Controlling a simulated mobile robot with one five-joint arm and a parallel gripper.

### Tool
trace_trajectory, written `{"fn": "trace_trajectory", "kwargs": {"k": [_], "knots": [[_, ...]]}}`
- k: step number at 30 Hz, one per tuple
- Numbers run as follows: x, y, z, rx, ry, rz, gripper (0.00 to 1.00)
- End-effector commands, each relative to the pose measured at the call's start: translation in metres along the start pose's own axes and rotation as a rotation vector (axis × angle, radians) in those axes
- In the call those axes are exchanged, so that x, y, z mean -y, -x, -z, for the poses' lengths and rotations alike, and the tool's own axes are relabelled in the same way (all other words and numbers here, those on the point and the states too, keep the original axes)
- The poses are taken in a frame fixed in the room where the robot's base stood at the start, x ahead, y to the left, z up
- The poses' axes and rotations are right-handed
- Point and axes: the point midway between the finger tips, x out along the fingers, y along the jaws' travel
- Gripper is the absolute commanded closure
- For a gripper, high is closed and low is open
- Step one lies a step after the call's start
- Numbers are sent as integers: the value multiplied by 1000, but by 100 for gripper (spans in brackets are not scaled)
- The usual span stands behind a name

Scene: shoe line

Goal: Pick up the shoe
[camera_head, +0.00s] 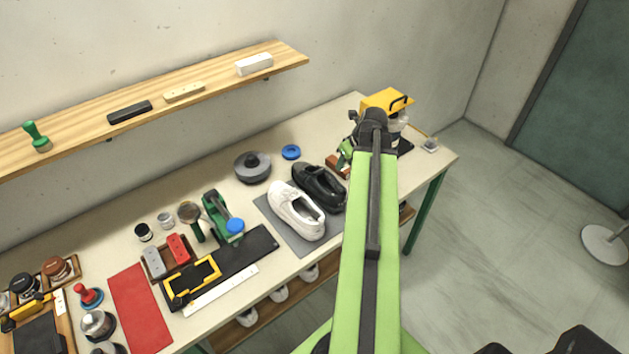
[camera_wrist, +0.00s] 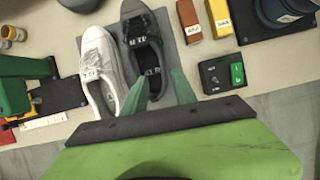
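A white shoe (camera_head: 287,200) and a black shoe (camera_head: 307,178) stand side by side on a grey mat (camera_head: 268,212) on the workbench. In the wrist view the white shoe (camera_wrist: 95,48) is left of the black shoe (camera_wrist: 133,32). My gripper (camera_wrist: 159,84) shows two green fingers spread apart with nothing held between them. In that view the fingers lie over the heel end of the black shoe; how high above it they are I cannot tell. In the head view my arm covers much of the area right of the shoes.
Behind the shoes are a grey round container (camera_head: 252,168) and a blue disc (camera_head: 291,152). A green tool (camera_head: 218,215) and black tray (camera_head: 250,250) stand left. In the wrist view, a brown block (camera_wrist: 189,20), yellow block (camera_wrist: 219,17) and dark switch box (camera_wrist: 222,74) lie right.

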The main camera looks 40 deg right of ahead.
Motion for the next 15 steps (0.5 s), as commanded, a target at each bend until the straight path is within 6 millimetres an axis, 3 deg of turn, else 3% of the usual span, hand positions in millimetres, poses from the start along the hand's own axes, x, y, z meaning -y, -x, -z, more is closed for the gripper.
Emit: {"fn": "trace_trajectory", "kwargs": {"k": [5,15], "knots": [[3,-9,3,0,-4,2,66],[7,-80,7,0,-8,4,66]]}}
